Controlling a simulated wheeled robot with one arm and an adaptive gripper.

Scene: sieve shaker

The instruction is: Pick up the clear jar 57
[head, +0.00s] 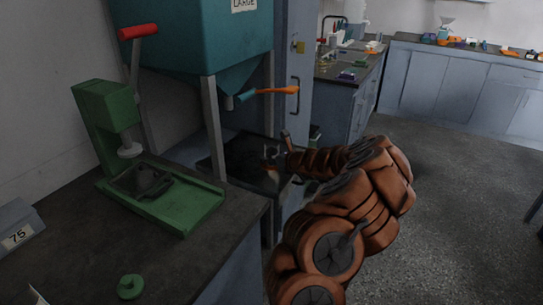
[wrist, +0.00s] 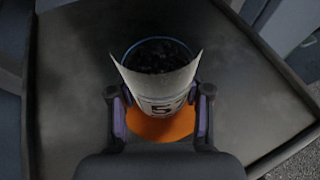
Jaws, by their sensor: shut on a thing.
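The clear jar 57 (wrist: 160,82) is in the middle of the wrist view, with a blue-looking rim, dark granular contents and a pale label. A "5" shows on the label; the rest of the number is hidden. My gripper (wrist: 160,100) is shut on the jar, one finger on each side. An orange round piece (wrist: 158,127) shows below the label. In the head view my gripper (head: 274,156) is low under the teal hopper, over a dark surface; the jar is too small and dark there to make out. I cannot tell whether it touches the surface.
The teal hopper (head: 200,35) stands on grey legs, with an orange-handled lever (head: 275,91) above my gripper. The dark tray-like surface (wrist: 75,90) has raised edges. A green press (head: 165,195) and a green knob (head: 130,287) are on the left bench. Open floor (head: 440,200) is at right.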

